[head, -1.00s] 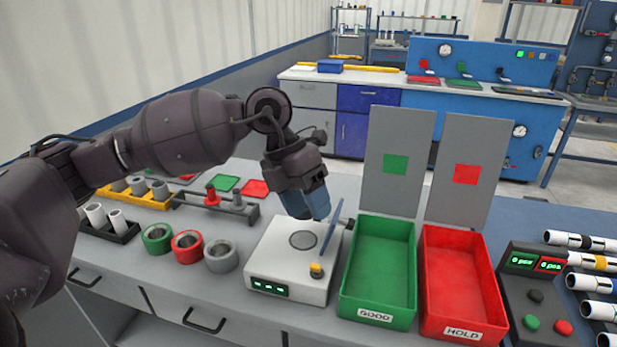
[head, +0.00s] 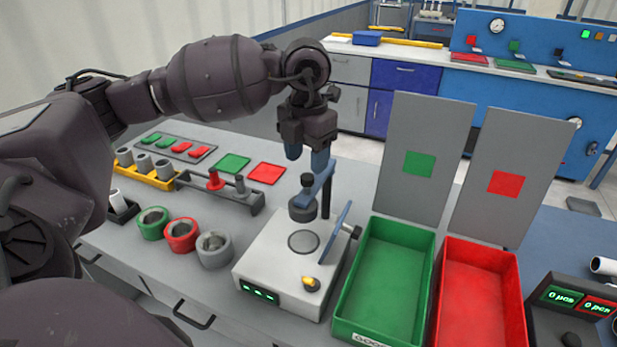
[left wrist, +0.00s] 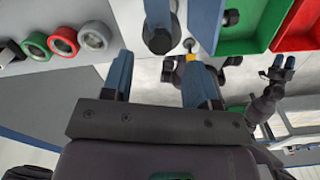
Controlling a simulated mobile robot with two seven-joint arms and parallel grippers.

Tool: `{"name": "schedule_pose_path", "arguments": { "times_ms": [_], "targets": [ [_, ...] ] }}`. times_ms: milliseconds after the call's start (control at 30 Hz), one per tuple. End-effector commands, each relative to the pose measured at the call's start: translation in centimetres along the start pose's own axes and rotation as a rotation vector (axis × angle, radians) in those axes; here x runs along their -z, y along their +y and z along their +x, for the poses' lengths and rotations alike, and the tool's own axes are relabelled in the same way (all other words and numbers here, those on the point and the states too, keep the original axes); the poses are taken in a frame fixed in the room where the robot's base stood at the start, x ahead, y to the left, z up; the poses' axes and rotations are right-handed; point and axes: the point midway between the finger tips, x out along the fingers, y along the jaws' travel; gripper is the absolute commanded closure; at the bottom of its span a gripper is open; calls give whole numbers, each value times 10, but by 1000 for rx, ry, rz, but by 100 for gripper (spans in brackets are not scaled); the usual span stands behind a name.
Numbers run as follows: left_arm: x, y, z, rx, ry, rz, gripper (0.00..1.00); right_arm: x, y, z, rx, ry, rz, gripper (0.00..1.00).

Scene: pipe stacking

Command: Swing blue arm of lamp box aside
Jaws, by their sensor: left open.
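The lamp box (head: 280,262) is a white case with a round dark window, a green display and a yellow knob. Its blue arm (head: 323,185) runs from a dark post at the back and carries a dark cylindrical head above the case. A tilted blue plate (head: 336,235) stands at its right side. In the left wrist view the blue arm (left wrist: 205,25) is beyond the open fingers (left wrist: 160,80). My right gripper (left wrist: 281,66) shows small at that view's right.
The green bin (head: 388,280) and red bin (head: 478,300) stand right of the box, with upright grey panels behind. Green, red and grey rings (head: 181,234) lie to the left. A dark rack (head: 222,190) with a red peg is behind them.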

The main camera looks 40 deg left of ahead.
Motion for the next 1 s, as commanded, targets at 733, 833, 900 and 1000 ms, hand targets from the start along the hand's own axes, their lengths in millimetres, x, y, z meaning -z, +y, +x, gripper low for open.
{"name": "schedule_pose_path", "arguments": {
  "times_ms": [733,833,900,1000],
  "targets": [
    [0,0,53,0,0,1,46,10,-4,7,4,22,7,49],
    [0,0,53,0,0,1,58,10,-4,7,4,22,9,49],
    [0,0,53,0,0,1,69,10,-4,7,4,21,9,49],
    [0,0,53,0,0,1,84,8,-4,6,3,18,9,49]
  ]
}}
